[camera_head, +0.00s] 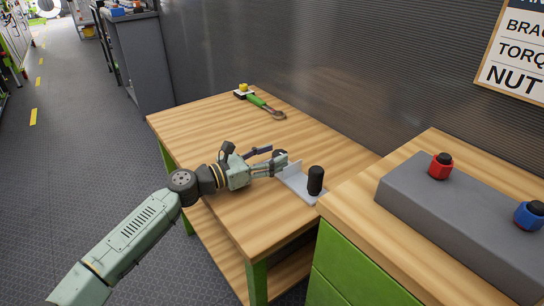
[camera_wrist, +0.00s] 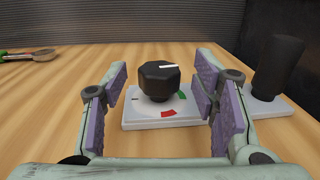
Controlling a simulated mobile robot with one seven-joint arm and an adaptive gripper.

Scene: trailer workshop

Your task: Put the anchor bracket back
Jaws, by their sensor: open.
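My gripper (camera_head: 271,160) is open over the wooden workbench, its two purple-padded fingers spread apart. In the wrist view a black faceted knob (camera_wrist: 158,82) with a white line shows between the fingers, apart from both. It stands on a pale plate (camera_wrist: 140,121) with red and green marks. To its right a black upright cylinder (camera_wrist: 276,66) stands on a light grey plate (camera_wrist: 266,105); the cylinder also shows in the head view (camera_head: 316,180). I cannot tell which piece, if any, is the anchor bracket. My gripper partly hides the knob in the head view.
A grey block (camera_head: 440,215) with a red knob (camera_head: 440,166) and a blue knob (camera_head: 530,214) sits on the right counter. The bench's left part is clear.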

